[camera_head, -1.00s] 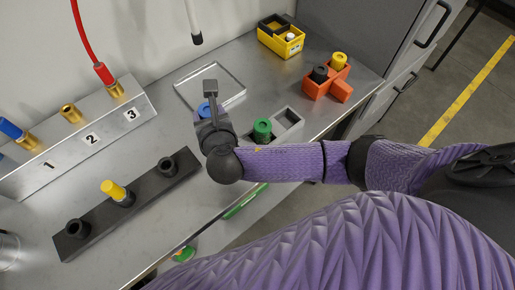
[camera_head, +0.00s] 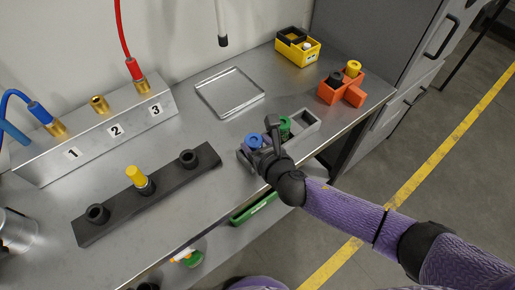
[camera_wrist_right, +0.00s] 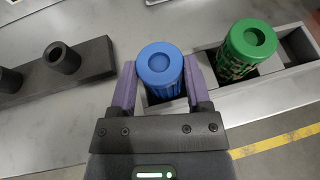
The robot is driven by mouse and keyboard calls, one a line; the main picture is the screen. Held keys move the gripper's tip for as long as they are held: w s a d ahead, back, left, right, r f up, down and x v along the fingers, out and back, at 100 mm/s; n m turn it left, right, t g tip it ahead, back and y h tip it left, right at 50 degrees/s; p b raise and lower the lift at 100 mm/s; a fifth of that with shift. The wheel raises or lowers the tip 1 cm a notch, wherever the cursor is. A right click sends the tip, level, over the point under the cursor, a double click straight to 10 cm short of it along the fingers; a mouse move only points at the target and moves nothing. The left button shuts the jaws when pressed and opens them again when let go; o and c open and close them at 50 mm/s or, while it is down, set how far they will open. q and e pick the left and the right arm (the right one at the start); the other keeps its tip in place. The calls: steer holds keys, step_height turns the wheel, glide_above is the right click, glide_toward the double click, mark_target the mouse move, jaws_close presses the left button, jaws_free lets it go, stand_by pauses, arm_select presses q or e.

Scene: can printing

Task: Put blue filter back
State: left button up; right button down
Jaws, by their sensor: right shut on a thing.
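The blue filter (camera_head: 253,141) is upright between the fingers of my right gripper (camera_head: 262,153), which is shut on it. In the right wrist view the blue filter (camera_wrist_right: 160,70) stands at the left compartment of the grey holder (camera_wrist_right: 282,86), with the dark opening showing around its lower part. I cannot tell whether it rests on the bottom. The green filter (camera_head: 284,124) sits in the middle compartment of the holder (camera_head: 308,128), and the right compartment is empty. My left gripper is not in view.
A black rack (camera_head: 112,214) with a yellow-topped piece (camera_head: 137,176) lies to the left. Behind it is a numbered metal block (camera_head: 92,138) with blue and red hoses. An empty clear tray (camera_head: 230,92), a yellow bin (camera_head: 298,50) and an orange holder (camera_head: 342,88) stand farther back.

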steer(key=shift+c, duration=1.8)
jaws_free()
steer(key=o, duration=0.3)
